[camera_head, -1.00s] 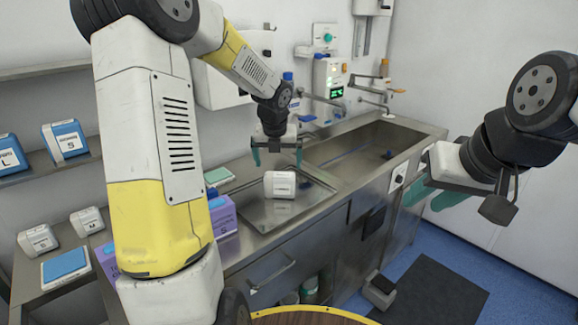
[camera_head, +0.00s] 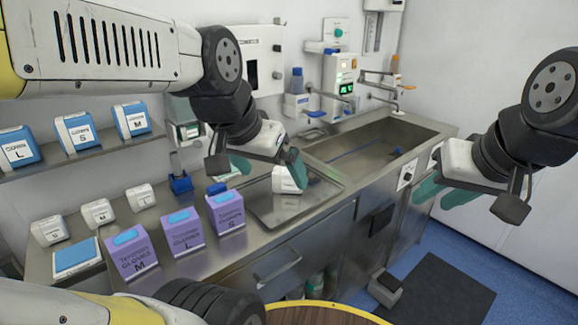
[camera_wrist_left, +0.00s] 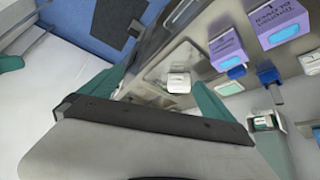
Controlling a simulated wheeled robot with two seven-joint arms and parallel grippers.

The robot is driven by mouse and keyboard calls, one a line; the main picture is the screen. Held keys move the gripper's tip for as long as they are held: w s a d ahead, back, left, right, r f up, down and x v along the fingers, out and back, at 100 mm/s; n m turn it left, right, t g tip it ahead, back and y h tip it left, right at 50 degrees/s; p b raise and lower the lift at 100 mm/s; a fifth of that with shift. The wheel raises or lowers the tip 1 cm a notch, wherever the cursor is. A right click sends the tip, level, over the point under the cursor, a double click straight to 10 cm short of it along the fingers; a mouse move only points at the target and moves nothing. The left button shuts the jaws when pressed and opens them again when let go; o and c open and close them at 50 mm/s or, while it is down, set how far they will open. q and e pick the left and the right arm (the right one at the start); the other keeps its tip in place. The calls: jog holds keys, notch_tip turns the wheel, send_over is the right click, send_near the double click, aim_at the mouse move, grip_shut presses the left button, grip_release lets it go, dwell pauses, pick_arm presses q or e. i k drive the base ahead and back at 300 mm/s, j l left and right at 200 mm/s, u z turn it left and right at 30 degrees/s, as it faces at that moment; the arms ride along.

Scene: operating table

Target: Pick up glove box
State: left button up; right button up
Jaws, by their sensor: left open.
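Purple glove boxes labelled M (camera_head: 133,262), L (camera_head: 180,238) and S (camera_head: 226,214) stand in a row along the counter's front left. Each has blue gloves at its top. Two purple boxes also show in the left wrist view, one nearer the gripper (camera_wrist_left: 230,48) and one at the top (camera_wrist_left: 281,30). My left gripper (camera_head: 262,167) is open and empty, tilted above the metal tray, behind and right of the S box. Its spread teal fingers also show in the left wrist view (camera_wrist_left: 158,95). My right gripper (camera_head: 442,192) appears open and empty in front of the sink.
A small white box (camera_head: 290,180) lies in the metal tray (camera_head: 265,212). White boxes (camera_head: 97,213) stand behind the purple ones. Blue-and-white boxes (camera_head: 77,132) sit on a shelf (camera_head: 95,155) above. A deep sink (camera_head: 370,155) is right of the tray. A wooden round top (camera_head: 320,315) is in front.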

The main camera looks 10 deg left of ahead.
aim_at(132, 251)
jog(key=u, duration=2.05)
jog(key=j+u, duration=0.1)
jog(key=k+j+u, duration=0.1)
jog(key=j, duration=0.25)
